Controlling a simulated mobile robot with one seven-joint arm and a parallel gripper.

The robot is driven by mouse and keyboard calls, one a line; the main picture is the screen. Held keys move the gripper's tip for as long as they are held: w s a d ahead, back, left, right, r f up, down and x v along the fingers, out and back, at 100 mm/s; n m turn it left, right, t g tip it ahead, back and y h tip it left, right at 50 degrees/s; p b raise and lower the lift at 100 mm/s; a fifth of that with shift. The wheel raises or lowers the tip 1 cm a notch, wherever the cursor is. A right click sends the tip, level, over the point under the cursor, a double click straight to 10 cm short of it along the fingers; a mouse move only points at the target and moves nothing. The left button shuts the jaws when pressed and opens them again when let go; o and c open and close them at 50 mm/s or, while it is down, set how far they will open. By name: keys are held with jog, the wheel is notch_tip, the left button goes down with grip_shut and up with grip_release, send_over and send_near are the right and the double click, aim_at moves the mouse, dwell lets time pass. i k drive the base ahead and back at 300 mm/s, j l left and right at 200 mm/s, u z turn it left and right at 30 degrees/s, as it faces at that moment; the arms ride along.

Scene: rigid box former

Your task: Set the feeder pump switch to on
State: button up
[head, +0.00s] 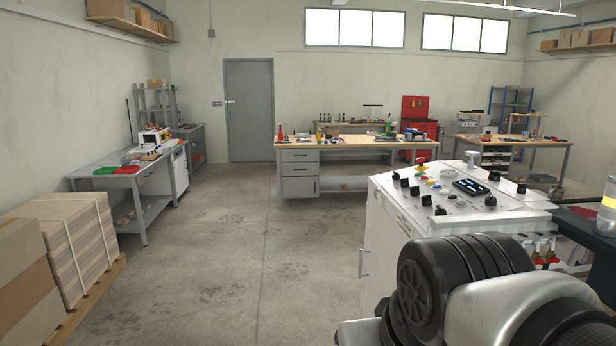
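A white machine cabinet (385,238) with a sloped control panel stands at the right. Several black rotary knobs (426,200) sit along its left and front edges and more at its right side. A red mushroom button (421,161) stands at the back left, with small coloured buttons near a dark display (470,187). The labels are too small to read, so I cannot tell which control is the feeder pump switch or how it is set. My arm's links fill the lower right, in front of the cabinet. My gripper is not in view.
Strapped cardboard stacks (75,240) stand on a pallet at the left. A grey bench (130,178) is behind them, and a wooden-topped workbench (345,145) is at the back. Open concrete floor (230,260) lies left of the cabinet. A bottle (608,205) shows at the right edge.

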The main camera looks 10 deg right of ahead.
aim_at(404, 182)
jog(key=i+z, duration=0.1)
jog(key=z, duration=0.35)
jog(key=i+j+z, duration=0.1)
jog(key=z, duration=0.4)
jog(key=i+j+z, duration=0.1)
jog(key=z, duration=0.35)
jog(key=i+j+z, duration=0.25)
jog(key=j+z, duration=0.25)
jog(key=j, duration=0.15)
jog(key=i+j+z, duration=0.1)
jog(key=j+z, duration=0.15)
jog(key=i+j+z, duration=0.15)
jog(key=j, duration=0.45)
jog(key=j+z, duration=0.2)
jog(key=j, duration=1.6)
jog(key=i+z, duration=0.05)
jog(key=i, duration=0.05)
